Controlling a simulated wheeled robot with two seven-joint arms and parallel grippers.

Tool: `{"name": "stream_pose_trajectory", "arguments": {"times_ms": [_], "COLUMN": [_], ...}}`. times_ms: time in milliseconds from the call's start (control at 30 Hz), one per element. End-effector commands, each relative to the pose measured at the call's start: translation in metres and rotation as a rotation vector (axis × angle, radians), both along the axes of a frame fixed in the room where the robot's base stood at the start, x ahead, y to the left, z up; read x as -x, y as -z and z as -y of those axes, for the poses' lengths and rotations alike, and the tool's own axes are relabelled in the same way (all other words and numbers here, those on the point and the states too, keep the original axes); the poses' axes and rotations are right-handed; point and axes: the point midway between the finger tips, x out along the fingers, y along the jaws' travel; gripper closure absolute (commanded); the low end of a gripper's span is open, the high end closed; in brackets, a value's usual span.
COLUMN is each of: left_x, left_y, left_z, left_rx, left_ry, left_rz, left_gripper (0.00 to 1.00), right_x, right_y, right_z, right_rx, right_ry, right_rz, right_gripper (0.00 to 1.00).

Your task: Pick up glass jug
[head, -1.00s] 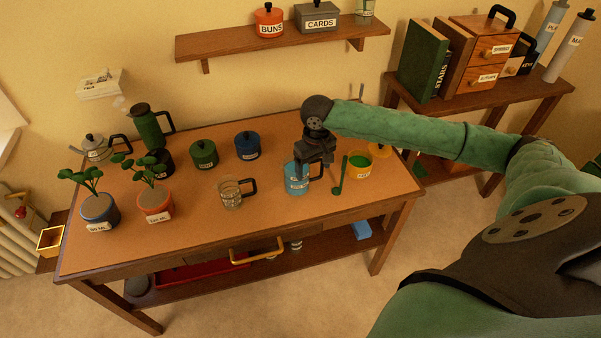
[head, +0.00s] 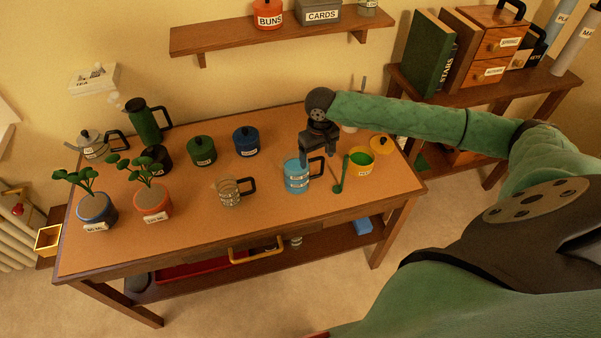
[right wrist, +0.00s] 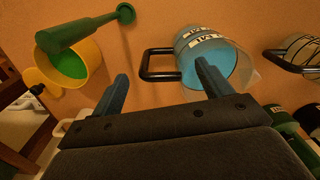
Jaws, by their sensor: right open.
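A jug with blue contents, a white label and a black handle (head: 297,176) stands upright on the desk; it also shows in the right wrist view (right wrist: 215,58). A clear glass jug with a black handle (head: 229,194) stands to its left, partly cut off in the right wrist view (right wrist: 303,48). My right gripper (head: 318,160) points down, open and empty, above the blue jug's handle side. In the right wrist view the blue jug's handle shows between the fingers (right wrist: 160,72), with one finger overlapping the jug's body. I cannot tell contact there. My left gripper is out of view.
Blue (head: 246,142) and green (head: 202,151) lidded pots stand behind. Potted plants (head: 153,203) are at left. The desk front (head: 240,232) is clear.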

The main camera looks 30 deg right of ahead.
Motion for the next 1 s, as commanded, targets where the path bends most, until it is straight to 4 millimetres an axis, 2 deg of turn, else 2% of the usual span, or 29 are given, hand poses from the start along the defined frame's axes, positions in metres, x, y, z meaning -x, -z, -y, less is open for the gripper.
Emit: {"name": "stream_pose_trajectory", "arguments": {"times_ms": [67, 300, 600, 933, 967, 1000], "left_x": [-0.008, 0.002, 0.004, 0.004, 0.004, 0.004], "left_y": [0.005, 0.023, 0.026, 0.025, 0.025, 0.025], "left_z": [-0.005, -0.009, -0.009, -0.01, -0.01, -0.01], "left_rx": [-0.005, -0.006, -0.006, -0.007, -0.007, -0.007], "left_ry": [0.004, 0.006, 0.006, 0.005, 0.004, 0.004], "left_rz": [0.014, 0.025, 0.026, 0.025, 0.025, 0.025], "left_gripper": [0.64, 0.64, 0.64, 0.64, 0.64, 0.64], "right_x": [0.001, 0.001, 0.001, 0.001, 0.001, 0.0], "right_y": [0.01, 0.038, 0.043, 0.042, 0.042, 0.042], "right_z": [0.0, -0.001, -0.001, -0.001, -0.001, -0.001], "right_rx": [0.001, 0.0, 0.001, 0.001, 0.001, 0.0], "right_ry": [0.001, 0.0, -0.001, -0.001, -0.001, -0.001], "right_rz": [-0.004, -0.002, -0.001, -0.001, -0.001, 0.0], "right_gripper": [0.22, 0.22, 0.22, 0.87, 0.91, 0.91]}}
